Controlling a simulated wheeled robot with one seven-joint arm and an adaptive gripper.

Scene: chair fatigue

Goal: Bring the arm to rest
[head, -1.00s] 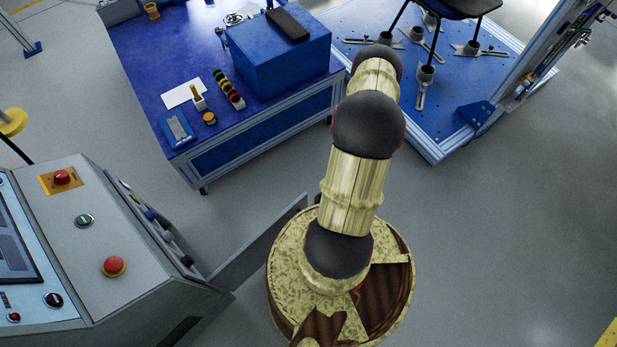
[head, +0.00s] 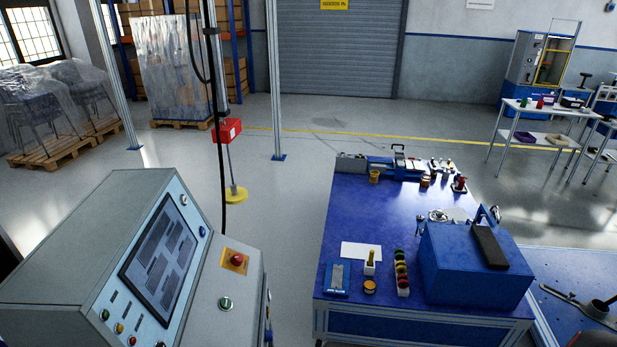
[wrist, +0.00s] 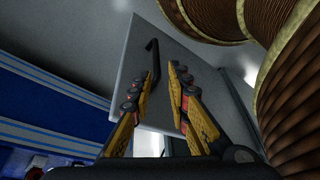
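My gripper (wrist: 162,80) shows only in the wrist view. Its two yellow-and-black fingers are apart with a gap between the tips, and nothing is held between them. A grey panel (wrist: 190,55) with a black bar handle (wrist: 152,58) is behind the fingertips; I cannot tell how far off it is. The brown and gold ribbed parts at the right of the wrist view are mine. My arm is outside the head view, so its overall pose is hidden.
A grey control console (head: 75,240) stands at the left front. A blue workbench (head: 345,225) with a blue box (head: 470,275) and small items stands at the right. A blue base (head: 570,315) adjoins it. Open floor (head: 280,230) lies between console and bench.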

